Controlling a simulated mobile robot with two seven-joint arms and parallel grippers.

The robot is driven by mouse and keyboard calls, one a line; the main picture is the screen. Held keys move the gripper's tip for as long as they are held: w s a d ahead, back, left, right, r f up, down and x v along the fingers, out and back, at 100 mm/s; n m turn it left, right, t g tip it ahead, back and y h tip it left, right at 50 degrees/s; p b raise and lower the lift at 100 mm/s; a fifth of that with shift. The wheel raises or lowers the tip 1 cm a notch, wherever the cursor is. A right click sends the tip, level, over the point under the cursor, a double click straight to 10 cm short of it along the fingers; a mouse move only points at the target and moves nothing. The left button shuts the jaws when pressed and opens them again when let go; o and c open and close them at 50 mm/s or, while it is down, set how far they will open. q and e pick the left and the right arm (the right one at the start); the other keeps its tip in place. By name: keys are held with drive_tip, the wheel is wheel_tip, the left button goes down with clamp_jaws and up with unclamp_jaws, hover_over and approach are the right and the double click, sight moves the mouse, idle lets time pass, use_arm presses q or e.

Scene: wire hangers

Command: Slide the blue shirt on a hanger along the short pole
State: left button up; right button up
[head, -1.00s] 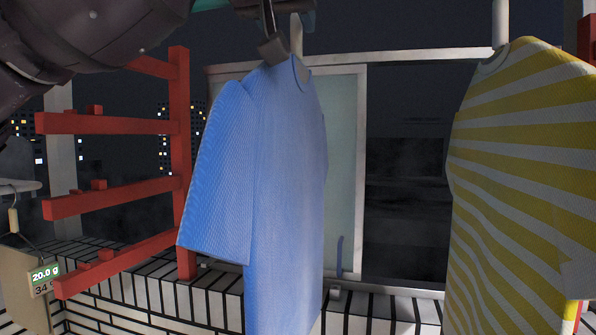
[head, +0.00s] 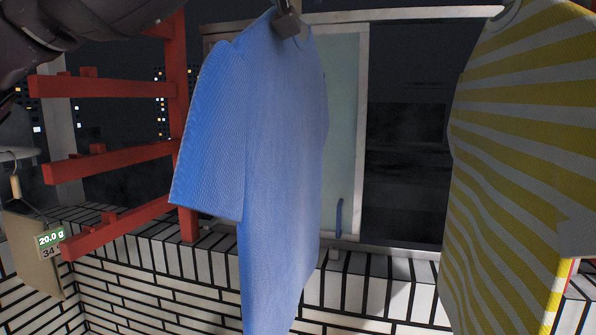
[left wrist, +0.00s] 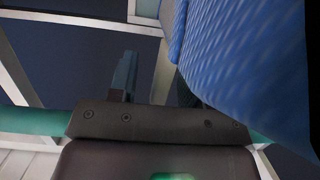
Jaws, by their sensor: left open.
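The blue shirt (head: 275,150) hangs in the middle of the head view, upright, its short sleeve towards the left. It also fills the upper right of the left wrist view (left wrist: 245,60). My left gripper (head: 287,20) is at the shirt's collar, at the top edge of the head view. In the left wrist view my left gripper (left wrist: 155,85) is open, with the shirt beside and partly over its right finger. The shirt's hanger and the short pole cannot be made out in the head view. My right gripper is not in view.
A yellow and white striped shirt (head: 520,150) hangs at the right, with a gap between it and the blue shirt. A red rack (head: 100,87) stands at the left. A tag reading 20.0 g (head: 50,240) hangs lower left. A white brick wall (head: 150,280) and a window (head: 345,130) are behind.

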use_arm(q)
clamp_jaws()
drive_tip(key=shift+o, duration=0.2)
unclamp_jaws()
idle(0.3)
drive_tip(key=shift+a, duration=0.1)
drive_tip(key=w+a, duration=0.2)
drive_tip(key=a, duration=0.5)
drive_tip(key=shift+w+a, duration=0.2)
drive_tip(key=shift+w, duration=0.05)
idle(1.6)
